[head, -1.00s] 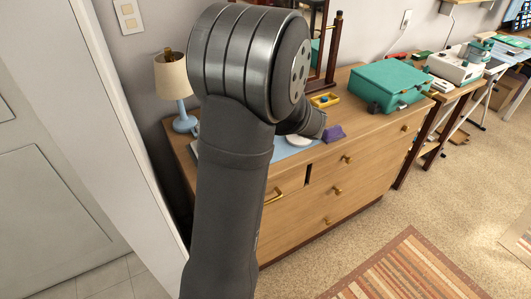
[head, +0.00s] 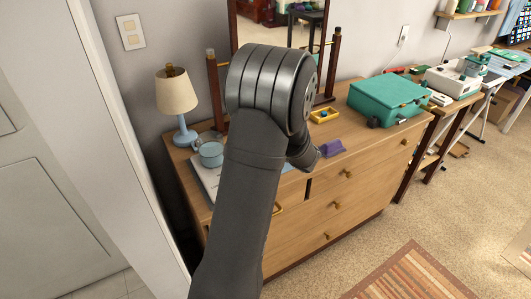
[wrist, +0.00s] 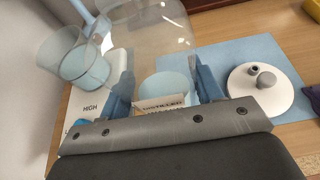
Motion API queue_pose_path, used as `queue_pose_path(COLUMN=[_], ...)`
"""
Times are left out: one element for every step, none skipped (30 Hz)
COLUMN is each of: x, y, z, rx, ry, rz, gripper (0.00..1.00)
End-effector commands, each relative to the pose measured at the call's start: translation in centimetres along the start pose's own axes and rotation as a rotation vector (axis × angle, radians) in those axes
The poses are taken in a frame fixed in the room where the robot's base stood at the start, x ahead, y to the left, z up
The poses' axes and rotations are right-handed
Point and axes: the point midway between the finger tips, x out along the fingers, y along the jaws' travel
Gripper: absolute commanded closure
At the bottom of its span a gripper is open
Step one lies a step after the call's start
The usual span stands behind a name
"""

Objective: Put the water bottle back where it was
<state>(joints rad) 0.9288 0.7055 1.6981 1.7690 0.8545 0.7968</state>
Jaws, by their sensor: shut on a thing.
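The water bottle (wrist: 150,32) is a clear, rounded vessel in the wrist view, with a white label (wrist: 160,104) reading "DISTILLED". My gripper (wrist: 165,88) is shut on it, with one blue finger on each side. I cannot tell whether its base touches anything. A light-blue mat (wrist: 235,52) lies beyond it on the wooden dresser top. A white board (wrist: 92,107) marked "HIGH" lies at the left. In the head view my arm hides the gripper and bottle.
A clear light-blue cup (wrist: 75,58) is close left of the bottle; it also shows in the head view (head: 210,153). A white lid-like piece (wrist: 258,92) is at the right. The dresser (head: 365,165) holds a lamp (head: 176,95), yellow tray (head: 324,115), purple object (head: 334,147) and teal case (head: 388,102).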

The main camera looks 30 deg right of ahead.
Motion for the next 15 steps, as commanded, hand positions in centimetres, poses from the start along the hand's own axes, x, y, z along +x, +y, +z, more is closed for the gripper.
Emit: queue_pose_path(x=[0.7, 1.0, 1.2, 1.4, 1.5, 1.6, 1.8, 1.9, 2.1, 2.3, 2.5, 2.7, 2.8, 2.9, 3.0], y=[0.2, 0.3, 0.4, 0.5, 0.5, 0.5, 0.5, 0.5, 0.5, 0.5, 0.5, 0.5, 0.5, 0.5, 0.5], z=[-0.1, -0.2, -0.2, -0.3, -0.3, -0.5, -0.8, -1.1, -1.7, -2.2, -2.5, -3.0, -3.3, -3.5, -3.8], rx=[0.001, 0.001, 0.000, 0.000, 0.000, 0.001, 0.002, 0.003, 0.003, 0.004, 0.004, 0.003, 0.003, 0.003, 0.001], ry=[0.000, 0.000, 0.001, 0.000, 0.000, 0.000, 0.001, 0.001, 0.002, 0.002, 0.002, 0.002, 0.001, 0.000, 0.000], rz=[0.001, 0.000, 0.000, 0.000, 0.000, -0.001, -0.001, 0.000, 0.000, 0.000, -0.001, 0.000, 0.000, 0.000, -0.001], gripper=[0.75, 0.75, 0.75, 0.75, 0.75, 0.75, 0.75, 0.75, 0.75, 0.75, 0.75, 0.75, 0.75, 0.75, 0.75])
